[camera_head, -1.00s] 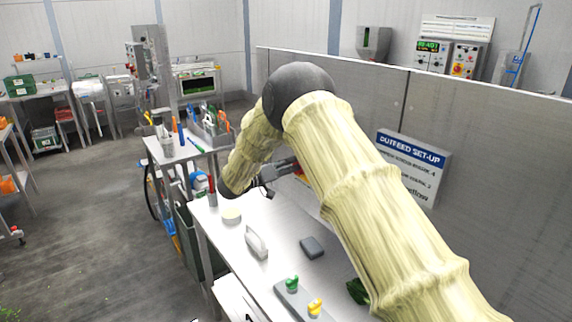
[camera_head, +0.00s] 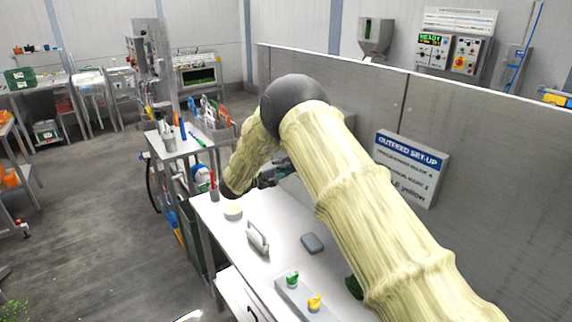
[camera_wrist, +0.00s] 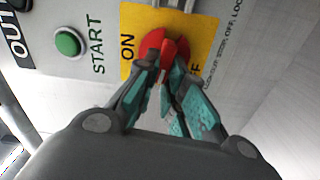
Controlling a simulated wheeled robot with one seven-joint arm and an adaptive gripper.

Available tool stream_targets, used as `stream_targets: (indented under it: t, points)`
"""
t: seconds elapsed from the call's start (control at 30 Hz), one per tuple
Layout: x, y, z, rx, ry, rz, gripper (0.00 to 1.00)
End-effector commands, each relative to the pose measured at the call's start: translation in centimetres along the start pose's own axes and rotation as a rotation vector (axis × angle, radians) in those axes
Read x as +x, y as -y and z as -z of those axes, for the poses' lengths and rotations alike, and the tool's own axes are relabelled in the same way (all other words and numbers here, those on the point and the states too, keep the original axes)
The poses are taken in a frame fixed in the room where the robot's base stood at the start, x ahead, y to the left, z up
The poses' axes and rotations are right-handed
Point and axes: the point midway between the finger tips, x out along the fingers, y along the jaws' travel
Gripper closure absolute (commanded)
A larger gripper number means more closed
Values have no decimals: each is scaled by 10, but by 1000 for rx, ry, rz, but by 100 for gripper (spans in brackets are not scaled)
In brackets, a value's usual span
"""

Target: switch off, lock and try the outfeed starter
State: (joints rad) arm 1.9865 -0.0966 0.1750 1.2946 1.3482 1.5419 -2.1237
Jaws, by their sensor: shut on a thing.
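In the wrist view my gripper (camera_wrist: 168,75) is shut on the red rotary handle (camera_wrist: 153,43) of the outfeed starter. The handle sits on a yellow plate (camera_wrist: 200,32) marked ON at left and a partly covered word ending in F at right. A green START button (camera_wrist: 68,43) is on the starter's grey face (camera_wrist: 105,75). My fingers cover much of the handle, so its exact angle is unclear. In the head view my gripper (camera_head: 275,174) is partly hidden by my arm, and the starter cannot be made out. No padlock is clearly identifiable.
The steel bench (camera_head: 282,222) below my arm holds a grey block (camera_head: 312,243), a white handled item (camera_head: 257,238), a pale disc (camera_head: 233,212) and a box with green and yellow knobs (camera_head: 305,300). A partition wall (camera_head: 370,105) stands behind, carrying an OUTFEED SET-UP sign (camera_head: 411,168).

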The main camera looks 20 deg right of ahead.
Motion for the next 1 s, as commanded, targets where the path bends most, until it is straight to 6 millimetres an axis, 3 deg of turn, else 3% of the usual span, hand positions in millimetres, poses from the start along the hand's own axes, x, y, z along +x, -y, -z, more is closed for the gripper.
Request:
stream_targets:
  t: [0.3,0.87,0.9,1.0]
  points:
    - [4,1,-2,-133,6,-4,100]
    - [4,2,-2,-165,5,-3,100]
    - [4,2,-2,-165,6,-3,87]
    - [3,2,-2,-164,4,-2,69]
